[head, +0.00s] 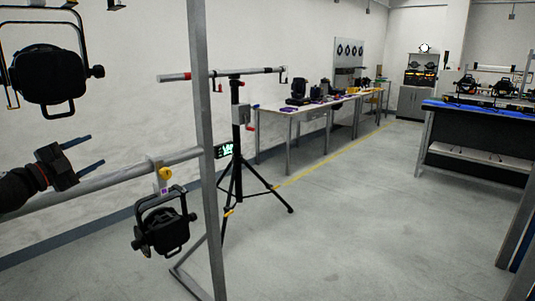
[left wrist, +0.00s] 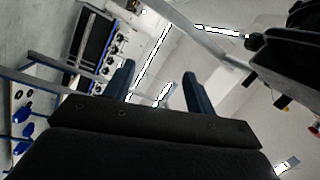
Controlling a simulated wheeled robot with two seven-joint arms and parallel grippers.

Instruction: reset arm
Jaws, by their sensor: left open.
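My left gripper (head: 84,152) comes in from the left in the head view, with its two fingers apart and nothing between them. It is above the grey horizontal bar, left of the upright post. In the left wrist view its two blue-grey fingers (left wrist: 162,92) stand wide apart and empty. A black par can (head: 163,232) hangs by a clamp with a yellow knob from the bar, below and right of the gripper. Another black par can (head: 48,80) hangs at the upper left, above the gripper. My right gripper is not in view.
A grey metal post (head: 205,150) stands just right of my left gripper and carries the horizontal bar (head: 115,180). A black tripod stand (head: 237,150) stands behind it. A long workbench (head: 290,112) runs along the wall, and a blue-topped bench (head: 480,115) is at right. The middle floor is clear.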

